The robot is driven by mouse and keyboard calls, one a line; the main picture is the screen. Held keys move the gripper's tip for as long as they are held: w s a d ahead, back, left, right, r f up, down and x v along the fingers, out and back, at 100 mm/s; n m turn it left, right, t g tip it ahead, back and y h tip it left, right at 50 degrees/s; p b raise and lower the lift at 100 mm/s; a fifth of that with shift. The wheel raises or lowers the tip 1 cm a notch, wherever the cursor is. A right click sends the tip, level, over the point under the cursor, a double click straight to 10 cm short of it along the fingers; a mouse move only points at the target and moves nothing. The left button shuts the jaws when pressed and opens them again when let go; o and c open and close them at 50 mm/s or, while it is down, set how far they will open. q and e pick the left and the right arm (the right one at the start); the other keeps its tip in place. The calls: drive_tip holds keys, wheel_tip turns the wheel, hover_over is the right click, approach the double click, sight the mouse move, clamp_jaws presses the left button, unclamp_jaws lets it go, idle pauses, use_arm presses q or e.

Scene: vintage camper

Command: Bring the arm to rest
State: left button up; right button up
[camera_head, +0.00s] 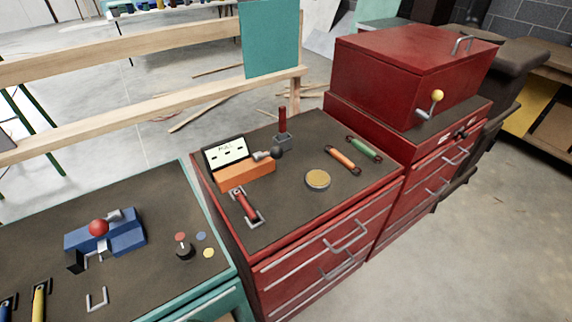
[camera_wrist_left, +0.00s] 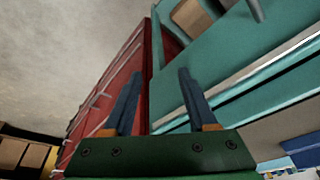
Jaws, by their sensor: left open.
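My left gripper (camera_wrist_left: 158,100) shows in the left wrist view, with its two dark fingers apart and nothing between them. It is in front of the teal cabinet (camera_wrist_left: 235,65) and the red cabinet (camera_wrist_left: 110,90), which fill the background of that view. I cannot tell its exact distance from them. Neither my left nor my right gripper shows in the head view.
The red cabinet's top (camera_head: 300,208) holds an orange box with a lever (camera_head: 245,175), a yellow round button (camera_head: 317,180) and several handles. A red chest (camera_head: 400,70) stands behind. The teal cabinet's top (camera_head: 140,255) carries a blue block with a red knob (camera_head: 105,235). Open floor (camera_head: 480,230) lies right.

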use_arm(q)
drive_tip(key=s+f+g, duration=0.1)
drive_tip(key=s+f, duration=0.3)
drive_tip(key=f, duration=1.2)
drive_tip(key=s+a+f+g, duration=0.1)
drive_tip(key=s+a+f, duration=0.1)
drive_tip(key=s+f, duration=0.5)
drive_tip(key=s, duration=0.3)
drive_tip(key=shift+s+f, duration=0.3)
